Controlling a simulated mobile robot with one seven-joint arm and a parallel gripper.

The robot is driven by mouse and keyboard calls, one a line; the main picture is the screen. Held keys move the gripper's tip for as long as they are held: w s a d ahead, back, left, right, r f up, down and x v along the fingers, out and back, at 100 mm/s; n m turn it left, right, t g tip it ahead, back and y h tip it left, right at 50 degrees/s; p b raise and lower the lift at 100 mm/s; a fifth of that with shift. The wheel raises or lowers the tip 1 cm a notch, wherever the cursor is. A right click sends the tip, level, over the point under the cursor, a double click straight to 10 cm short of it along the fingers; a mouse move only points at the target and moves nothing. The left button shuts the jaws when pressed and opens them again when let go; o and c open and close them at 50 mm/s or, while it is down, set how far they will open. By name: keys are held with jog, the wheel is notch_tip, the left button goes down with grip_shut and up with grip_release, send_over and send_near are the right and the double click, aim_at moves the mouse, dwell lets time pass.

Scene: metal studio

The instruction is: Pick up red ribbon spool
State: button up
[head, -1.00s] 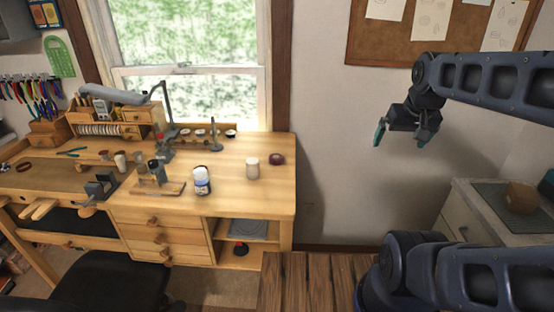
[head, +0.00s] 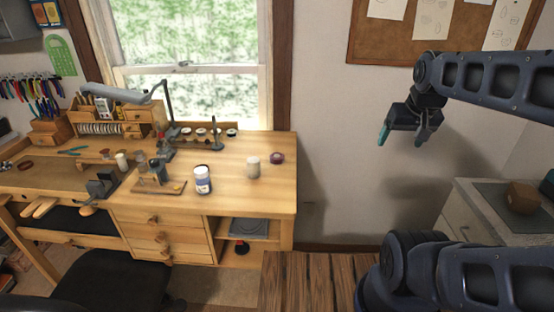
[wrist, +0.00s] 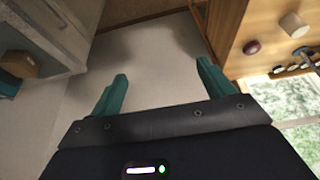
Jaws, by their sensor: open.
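A small dark red round thing, which looks like the red ribbon spool (head: 277,158), lies on the right part of the wooden workbench top. It also shows at the upper right of the wrist view (wrist: 251,47). My gripper (head: 403,136) hangs in the air to the right of the bench, well apart from the spool. Its two teal fingers are spread with nothing between them, as the wrist view (wrist: 162,70) also shows.
A white and blue jar (head: 203,180) and a small stand (head: 217,133) are further left. A grey-topped cabinet with a brown box (head: 522,198) is at the right. The bench's right edge is clear.

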jog(key=n+g, duration=0.5)
jog(key=n, duration=1.2)
send_over(276, 155)
notch_tip(276, 155, down, 13)
jog(key=shift+s+f, duration=0.15)
jog(key=shift+f, duration=5.15)
jog(key=shift+c, duration=0.4)
jog(key=c, duration=1)
